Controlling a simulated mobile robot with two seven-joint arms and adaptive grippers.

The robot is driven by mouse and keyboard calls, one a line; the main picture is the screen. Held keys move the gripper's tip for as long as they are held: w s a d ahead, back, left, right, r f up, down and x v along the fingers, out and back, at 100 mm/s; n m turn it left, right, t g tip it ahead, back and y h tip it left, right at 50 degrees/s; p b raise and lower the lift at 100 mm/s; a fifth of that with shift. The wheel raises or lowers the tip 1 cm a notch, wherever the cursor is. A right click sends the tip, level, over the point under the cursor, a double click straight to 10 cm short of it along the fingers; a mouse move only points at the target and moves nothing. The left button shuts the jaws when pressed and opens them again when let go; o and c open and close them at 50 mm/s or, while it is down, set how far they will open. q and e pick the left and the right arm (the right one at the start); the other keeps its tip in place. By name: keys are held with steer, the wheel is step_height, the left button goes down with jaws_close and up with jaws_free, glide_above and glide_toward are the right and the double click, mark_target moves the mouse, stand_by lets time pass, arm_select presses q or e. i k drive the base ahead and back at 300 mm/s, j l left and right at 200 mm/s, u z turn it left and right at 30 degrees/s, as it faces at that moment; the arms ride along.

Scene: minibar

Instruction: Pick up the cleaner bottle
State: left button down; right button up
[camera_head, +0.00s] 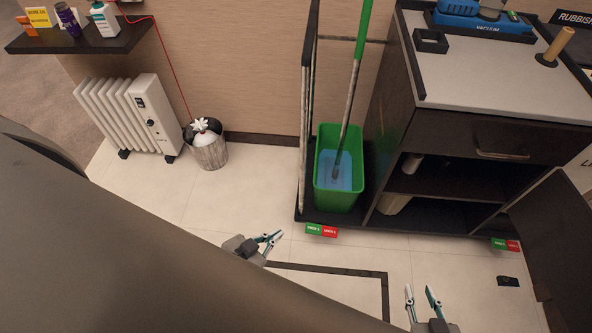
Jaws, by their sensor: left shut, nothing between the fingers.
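A white bottle with a teal label (104,20) stands on the dark wall shelf (85,40) at the upper left. A dark purple bottle (68,20) stands to its left. I cannot read which one is the cleaner bottle. My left gripper (274,239) is shut and empty over the floor, well below and right of the shelf. My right gripper (421,291) is open and empty at the bottom, further right. Both are far from the bottles.
A white radiator (126,111) and a bin (210,153) with a white bag stand below the shelf. A green mop bucket (337,189) stands beside the cabinet (485,140), whose door (556,225) is open at right. Light floor lies clear between the bin and bucket.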

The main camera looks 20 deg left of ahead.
mark_target(102, 14)
steer(key=k+j+z, duration=0.1)
steer(key=j+z, duration=0.2)
steer(key=j, duration=0.65)
steer(key=j+z, duration=0.15)
steer(key=j, duration=0.85)
steer(key=i+j, duration=0.1)
steer(key=j, duration=0.5)
steer(key=u, duration=1.9)
